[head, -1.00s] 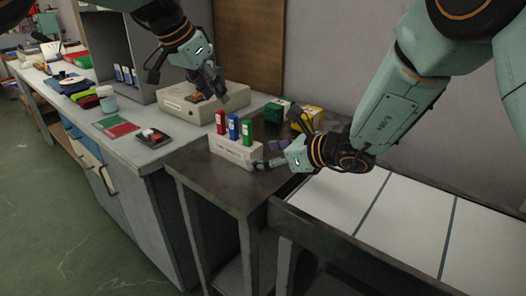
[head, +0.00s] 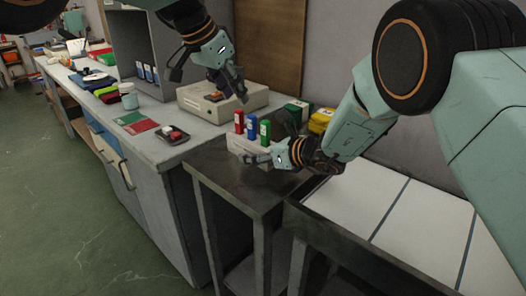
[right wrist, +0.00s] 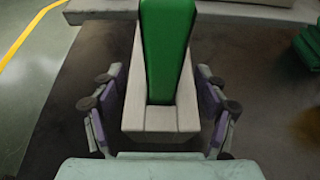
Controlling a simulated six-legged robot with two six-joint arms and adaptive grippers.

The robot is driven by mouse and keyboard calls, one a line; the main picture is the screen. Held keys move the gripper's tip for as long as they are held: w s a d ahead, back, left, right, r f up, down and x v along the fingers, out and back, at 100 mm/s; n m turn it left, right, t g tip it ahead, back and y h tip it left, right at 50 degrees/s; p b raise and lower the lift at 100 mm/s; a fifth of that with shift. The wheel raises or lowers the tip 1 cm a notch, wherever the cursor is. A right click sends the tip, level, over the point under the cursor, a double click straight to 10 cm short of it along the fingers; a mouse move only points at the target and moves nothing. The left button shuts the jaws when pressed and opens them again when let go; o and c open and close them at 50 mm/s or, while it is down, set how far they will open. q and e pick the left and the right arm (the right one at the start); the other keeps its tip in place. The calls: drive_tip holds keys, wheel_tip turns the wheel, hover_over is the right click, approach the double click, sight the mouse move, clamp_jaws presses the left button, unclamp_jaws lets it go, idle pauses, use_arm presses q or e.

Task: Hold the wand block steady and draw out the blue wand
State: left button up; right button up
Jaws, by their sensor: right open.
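The pale wand block (head: 238,146) stands on the dark side table, with a red wand (head: 239,121), a blue wand (head: 251,128) and a green wand (head: 265,132) upright in a row in it. My right gripper (head: 256,158) is low at the block's near right end. In the right wrist view, my right gripper's open fingers (right wrist: 157,103) are on either side of the block's end (right wrist: 160,122), with gaps, below the green wand (right wrist: 167,50). My left gripper (head: 241,95) hangs just above the red and blue wands, touching none visibly; its finger gap is unclear.
A beige box device (head: 205,108) stands on the counter behind the block. Green (head: 298,108) and yellow (head: 321,120) boxes sit to the block's right. A tray with white panels (head: 350,195) is at right. The dark table (head: 235,180) is bare in front.

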drive_tip(key=c, duration=1.4)
